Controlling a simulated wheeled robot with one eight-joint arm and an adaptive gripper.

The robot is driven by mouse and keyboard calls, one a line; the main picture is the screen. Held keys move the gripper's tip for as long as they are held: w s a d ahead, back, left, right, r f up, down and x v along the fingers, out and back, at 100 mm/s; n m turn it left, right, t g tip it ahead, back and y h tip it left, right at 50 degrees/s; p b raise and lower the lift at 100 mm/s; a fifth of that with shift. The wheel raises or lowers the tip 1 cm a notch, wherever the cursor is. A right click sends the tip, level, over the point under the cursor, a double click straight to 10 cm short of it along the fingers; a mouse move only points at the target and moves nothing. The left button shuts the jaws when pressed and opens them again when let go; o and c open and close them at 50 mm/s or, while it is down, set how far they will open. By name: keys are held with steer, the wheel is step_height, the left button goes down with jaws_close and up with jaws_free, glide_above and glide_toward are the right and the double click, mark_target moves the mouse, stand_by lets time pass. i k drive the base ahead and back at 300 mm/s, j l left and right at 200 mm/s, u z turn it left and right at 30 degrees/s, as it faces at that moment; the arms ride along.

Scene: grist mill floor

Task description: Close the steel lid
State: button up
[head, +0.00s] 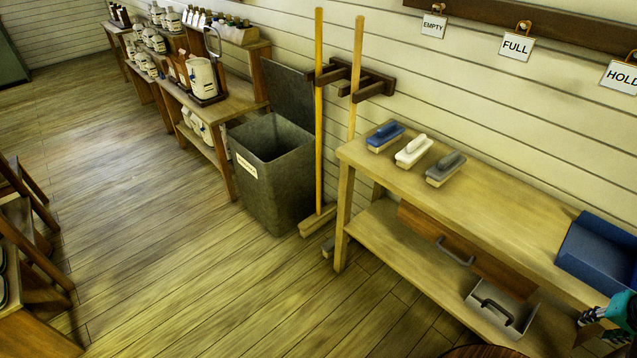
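A grey steel bin (281,190) stands on the floor against the wall, with a small pale label on its front. Its steel lid (287,90) is open, standing up at the back of the bin near the wall. The bin's dark inside shows. A broom handle passes in front of the lid's right edge. My gripper (590,318) shows partly at the lower right edge, by the front of the right bench, well apart from the lid. I cannot tell whether its fingers are open or shut.
Two brooms (319,120) hang or lean right beside the bin. A bench (480,197) with several brushes and a blue tray (600,250) stands right. A table (233,103) with a white sack adjoins the bin's left. Floor (170,260) before the bin is clear.

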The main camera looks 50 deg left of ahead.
mark_target(289, 97)
steer(key=u, duration=2.1)
steer(key=i+j, duration=0.2)
steer(key=i, duration=0.15)
steer(key=i+j, duration=0.25)
steer(key=i+u, duration=0.05)
steer(key=i, duration=0.05)
